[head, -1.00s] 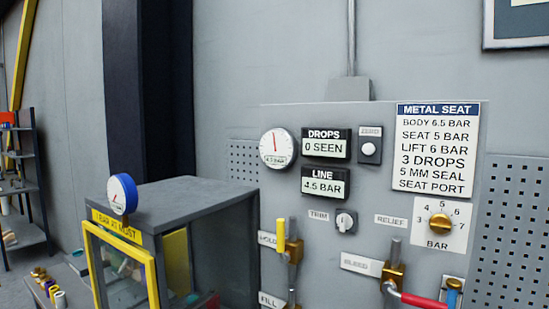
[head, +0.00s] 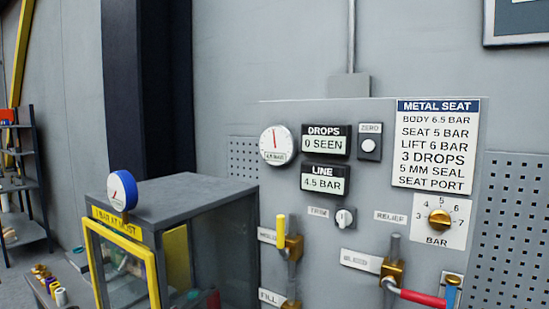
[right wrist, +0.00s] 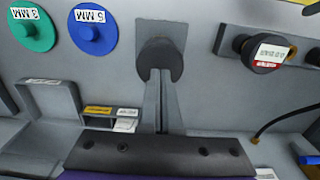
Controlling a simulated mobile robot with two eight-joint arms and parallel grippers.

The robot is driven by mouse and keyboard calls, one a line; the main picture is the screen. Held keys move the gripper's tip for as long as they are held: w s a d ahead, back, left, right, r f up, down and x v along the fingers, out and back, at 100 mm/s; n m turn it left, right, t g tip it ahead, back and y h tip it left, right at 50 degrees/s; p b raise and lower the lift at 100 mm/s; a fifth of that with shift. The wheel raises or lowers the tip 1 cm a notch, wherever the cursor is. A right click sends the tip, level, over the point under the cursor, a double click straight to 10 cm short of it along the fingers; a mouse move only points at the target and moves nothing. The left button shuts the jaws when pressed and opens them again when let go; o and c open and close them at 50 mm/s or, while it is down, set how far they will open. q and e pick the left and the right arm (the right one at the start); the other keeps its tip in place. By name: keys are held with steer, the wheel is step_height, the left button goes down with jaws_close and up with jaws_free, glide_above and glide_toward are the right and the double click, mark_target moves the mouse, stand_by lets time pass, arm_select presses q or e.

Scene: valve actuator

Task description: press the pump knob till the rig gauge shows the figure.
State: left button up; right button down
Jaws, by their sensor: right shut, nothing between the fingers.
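The round white rig gauge (head: 277,145) is on the grey panel in the head view, its needle pointing nearly straight up; its small figure is blurred. The LINE display (head: 325,180) reads 4.5 BAR and the DROPS display (head: 326,142) reads 0 SEEN. In the right wrist view, a dark round knob (right wrist: 160,60), which looks like the pump knob, stands out from a square grey plate. My right gripper (right wrist: 161,82) is shut and empty, its fingertips at the knob and seemingly against it. Neither gripper shows in the head view.
A card (head: 436,145) lists BODY 6.5 BAR, SEAT 5 BAR and LIFT 6 BAR. A relief dial (head: 439,220) and valves are below. A yellow-framed cabinet (head: 190,195) carries a blue gauge (head: 122,190). Green (right wrist: 32,30) and blue (right wrist: 93,32) discs and a labelled black knob (right wrist: 265,53) flank the gripper.

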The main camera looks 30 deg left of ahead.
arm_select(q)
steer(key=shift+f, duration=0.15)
arm_select(e)
steer(key=shift+f, duration=0.2)
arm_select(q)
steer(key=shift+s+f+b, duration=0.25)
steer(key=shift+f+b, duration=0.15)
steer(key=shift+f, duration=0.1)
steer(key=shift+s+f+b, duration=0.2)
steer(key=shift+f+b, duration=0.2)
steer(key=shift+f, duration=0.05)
arm_select(e)
steer(key=shift+f, duration=1.35)
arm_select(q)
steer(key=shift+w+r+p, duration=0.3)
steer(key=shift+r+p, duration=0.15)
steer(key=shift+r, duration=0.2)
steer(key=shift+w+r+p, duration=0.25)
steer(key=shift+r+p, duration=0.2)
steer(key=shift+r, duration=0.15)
arm_select(e)
steer(key=shift+r, duration=1.55)
